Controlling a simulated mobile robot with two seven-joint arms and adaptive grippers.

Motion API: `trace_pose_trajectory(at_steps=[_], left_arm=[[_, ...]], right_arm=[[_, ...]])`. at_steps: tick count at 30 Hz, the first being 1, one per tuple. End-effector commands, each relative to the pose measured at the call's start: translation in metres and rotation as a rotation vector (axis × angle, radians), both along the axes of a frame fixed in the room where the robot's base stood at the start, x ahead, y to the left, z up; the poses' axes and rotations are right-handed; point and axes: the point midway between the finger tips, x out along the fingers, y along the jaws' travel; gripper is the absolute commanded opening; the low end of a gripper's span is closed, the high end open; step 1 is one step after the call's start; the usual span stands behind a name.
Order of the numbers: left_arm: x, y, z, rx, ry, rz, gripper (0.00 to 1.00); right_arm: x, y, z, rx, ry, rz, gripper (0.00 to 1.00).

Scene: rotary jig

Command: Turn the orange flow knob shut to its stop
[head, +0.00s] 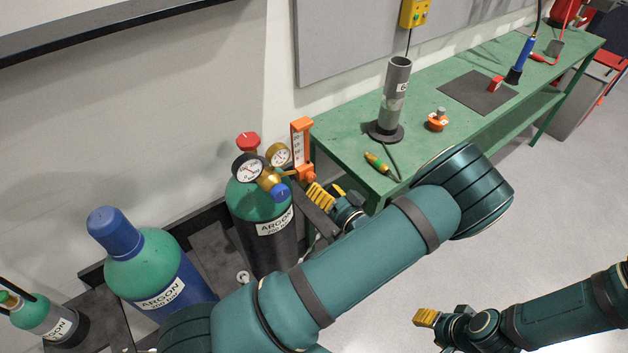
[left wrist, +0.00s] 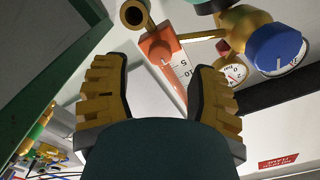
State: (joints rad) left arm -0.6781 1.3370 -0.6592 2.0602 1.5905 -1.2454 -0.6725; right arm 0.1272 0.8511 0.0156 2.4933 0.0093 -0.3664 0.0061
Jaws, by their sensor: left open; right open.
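The orange flow meter (head: 301,138) stands upright on the brass regulator of the green-topped argon cylinder (head: 266,215). The orange flow knob (head: 307,175) sits at its lower end. In the left wrist view the orange meter body (left wrist: 160,50) with its white scale lies ahead, between the fingers; the knob's outline against it is hard to make out. My left gripper (head: 329,193) is open just right of and below the knob, with yellow fingers apart and nothing between them. It also shows in the left wrist view (left wrist: 160,68). My right gripper (head: 424,318) is over the floor, far from the knob.
The regulator carries two gauges (head: 248,167), a blue knob (head: 280,193) and a red cap (head: 248,141). A blue-capped argon cylinder (head: 155,262) stands left. The green bench (head: 345,141) is close on the right, with a grey tube (head: 394,95) on it.

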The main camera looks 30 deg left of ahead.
Motion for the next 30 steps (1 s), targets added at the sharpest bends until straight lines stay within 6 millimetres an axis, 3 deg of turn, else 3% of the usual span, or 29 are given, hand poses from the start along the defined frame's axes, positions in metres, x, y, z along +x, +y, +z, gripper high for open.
trace_pose_trajectory(at_steps=[6,12,30], left_arm=[[-0.016,-0.04,0.0,0.0,0.0,-0.002,0.59],[-0.025,-0.06,0.0,0.0,0.001,0.001,0.59],[-0.027,-0.065,0.0,0.0,0.001,0.001,0.59]], right_arm=[[0.0,0.0,0.0,0.0,0.0,0.0,0.47],[0.0,0.0,0.0,0.0,0.0,0.0,0.47],[0.0,0.0,0.0,0.0,0.0,0.0,0.47]])
